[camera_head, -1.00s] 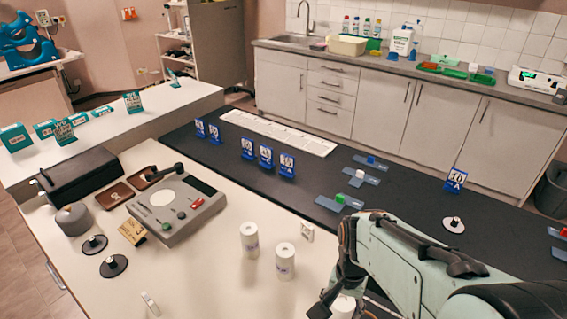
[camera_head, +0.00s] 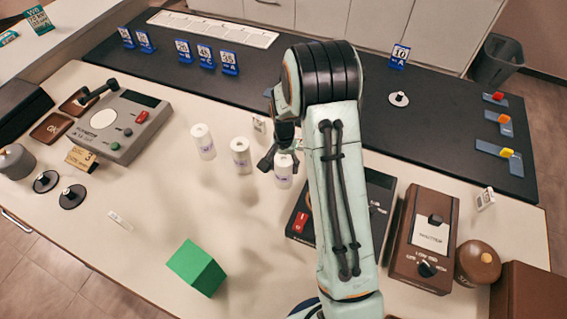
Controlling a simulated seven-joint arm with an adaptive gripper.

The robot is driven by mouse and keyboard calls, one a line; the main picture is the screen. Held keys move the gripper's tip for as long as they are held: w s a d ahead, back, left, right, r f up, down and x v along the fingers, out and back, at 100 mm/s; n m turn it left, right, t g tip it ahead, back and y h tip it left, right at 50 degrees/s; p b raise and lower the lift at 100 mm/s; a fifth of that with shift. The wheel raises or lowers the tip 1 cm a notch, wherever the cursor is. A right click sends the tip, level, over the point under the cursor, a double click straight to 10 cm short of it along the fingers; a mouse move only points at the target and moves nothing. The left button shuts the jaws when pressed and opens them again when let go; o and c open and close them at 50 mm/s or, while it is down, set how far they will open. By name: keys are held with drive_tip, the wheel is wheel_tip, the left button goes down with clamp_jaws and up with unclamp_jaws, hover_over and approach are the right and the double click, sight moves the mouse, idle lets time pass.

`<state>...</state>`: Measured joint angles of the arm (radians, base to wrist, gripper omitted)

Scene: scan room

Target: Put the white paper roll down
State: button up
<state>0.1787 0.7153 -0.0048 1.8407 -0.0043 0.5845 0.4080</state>
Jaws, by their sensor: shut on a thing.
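Three white paper rolls are in the head view: a left one (camera_head: 203,143) and a middle one (camera_head: 241,156), both upright on the pale counter (camera_head: 150,190), and a right one (camera_head: 284,174) at my gripper (camera_head: 278,163). My gripper is shut on the right roll, which is upright and in line with the other two. The dark fingers and my arm hide part of its top. I cannot tell whether its base touches the counter.
A green cube (camera_head: 197,268) sits near the front of the counter. A grey device (camera_head: 118,125) stands left, a brown box (camera_head: 425,238) right, and a dark device with a red switch (camera_head: 300,222) beside my arm. The counter left of the cube is mostly clear.

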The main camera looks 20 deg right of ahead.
drive_tip(key=shift+f, duration=0.1)
drive_tip(key=o, duration=1.2)
drive_tip(key=shift+o, duration=0.2)
wheel_tip(320, 180, up, 12)
drive_tip(key=shift+r, duration=0.15)
drive_tip(key=s+a+r+n, duration=0.2)
drive_tip(key=s+a, duration=0.1)
drive_tip(key=s, duration=0.5)
drive_tip(key=s+a+r+n, duration=0.2)
drive_tip(key=s+n, duration=0.1)
drive_tip(key=s, duration=0.6)
drive_tip(key=s+a+r+n, duration=0.2)
drive_tip(key=s+a+n, duration=0.1)
drive_tip(key=s, duration=0.5)
drive_tip(key=shift+s+a+r+y, duration=0.25)
drive_tip(key=shift+a+y, duration=0.05)
drive_tip(key=shift+y, duration=0.1)
